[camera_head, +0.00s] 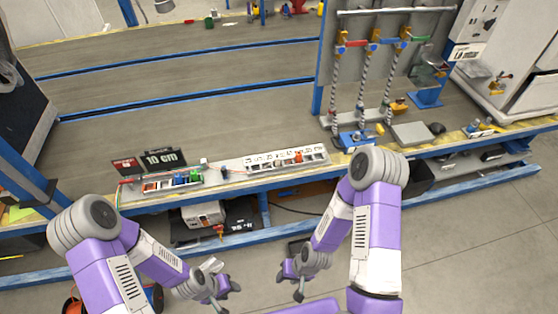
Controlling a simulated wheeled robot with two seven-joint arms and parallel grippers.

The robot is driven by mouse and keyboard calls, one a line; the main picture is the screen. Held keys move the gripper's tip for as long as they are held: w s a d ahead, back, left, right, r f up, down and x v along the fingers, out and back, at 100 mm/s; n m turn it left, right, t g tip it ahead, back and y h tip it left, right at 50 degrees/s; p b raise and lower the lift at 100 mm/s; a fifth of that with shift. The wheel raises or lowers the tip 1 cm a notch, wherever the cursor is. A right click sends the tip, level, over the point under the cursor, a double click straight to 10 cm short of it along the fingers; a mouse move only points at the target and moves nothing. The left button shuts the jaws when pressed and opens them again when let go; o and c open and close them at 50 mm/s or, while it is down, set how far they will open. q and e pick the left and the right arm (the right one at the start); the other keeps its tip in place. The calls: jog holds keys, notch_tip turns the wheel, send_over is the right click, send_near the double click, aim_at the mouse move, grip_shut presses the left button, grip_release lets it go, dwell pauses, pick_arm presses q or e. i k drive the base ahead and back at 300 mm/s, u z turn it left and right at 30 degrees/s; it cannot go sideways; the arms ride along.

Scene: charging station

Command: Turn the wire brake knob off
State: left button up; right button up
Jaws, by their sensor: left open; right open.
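I cannot tell which part is the wire brake knob at this size. Small colored fittings (180,178) in blue, green and red sit in a tray at the left of the bench's near edge. A white strip with several sockets (287,158) and an orange part lies right of them. My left gripper (230,296) is open and empty, low in front of the bench. My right gripper (289,288) is open and empty to its right, also below the bench top. Neither gripper touches anything on the bench.
The bench (215,110) has a wide clear top behind the fittings. An upright panel (400,60) with colored handles and twisted cables stands right. A white box (203,213) sits below the bench.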

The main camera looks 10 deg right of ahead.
aim_at(128, 181)
jog(key=k, duration=0.6)
jog(key=u, duration=0.45)
jog(key=i, duration=1.55)
jog(key=z, duration=0.3)
